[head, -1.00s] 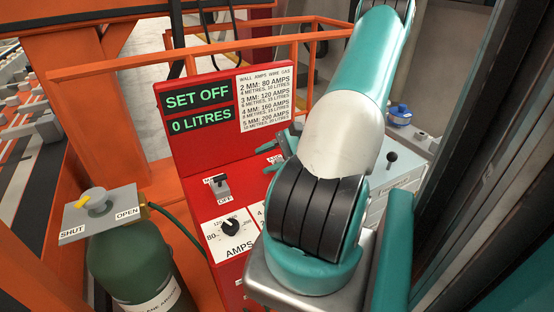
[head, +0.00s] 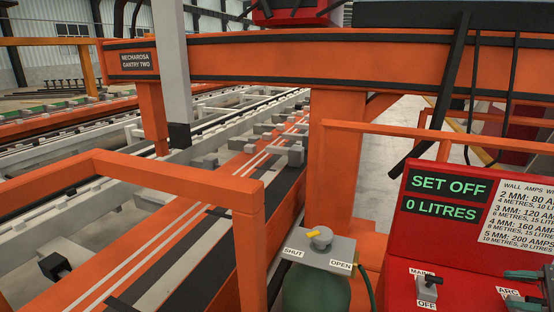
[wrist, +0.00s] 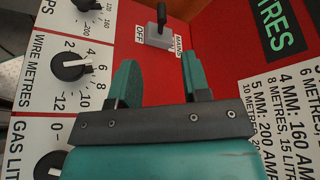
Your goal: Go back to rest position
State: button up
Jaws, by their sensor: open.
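My gripper (wrist: 160,72) is open in the wrist view, with two green fingers apart and nothing between them. It faces the red control panel (wrist: 225,25). The mains switch (wrist: 158,28) with its black lever stands just beyond the fingertips. The gap between them cannot be judged. In the head view my green fingers (head: 527,288) show at the right edge, beside the arc label on the panel (head: 410,240) and right of the mains switch (head: 427,288). Most of my arm is out of view. The panel display (head: 447,197) reads "SET OFF" and "0 LITRES".
A wire metres knob (wrist: 70,66) and a gas litres knob (wrist: 50,165) sit left in the wrist view. A green gas bottle (head: 315,292) with a yellow-handled valve (head: 320,237) stands left of the panel. Orange rails (head: 180,185) and a gantry beam (head: 320,65) surround the area.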

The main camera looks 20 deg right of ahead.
jog(key=w+a+r+n+g, duration=0.45)
jog(key=a+n, duration=0.25)
jog(key=a, duration=0.3)
jog(key=w+a+r+n+g, duration=0.4)
jog(key=w+a+n+g, duration=0.15)
jog(key=a, duration=0.45)
jog(key=s+a+r+n+h, duration=0.2)
jog(key=s+a+r+n, duration=0.1)
jog(key=s+a+n, duration=0.2)
jog(key=s+a+r+n+h, duration=0.3)
jog(key=s+a+n, duration=0.2)
jog(key=a+n, duration=0.4)
jog(key=a, duration=0.5)
jog(key=shift+r+g, duration=0.2)
jog(key=shift+g, duration=0.2)
jog(key=shift+d, duration=0.1)
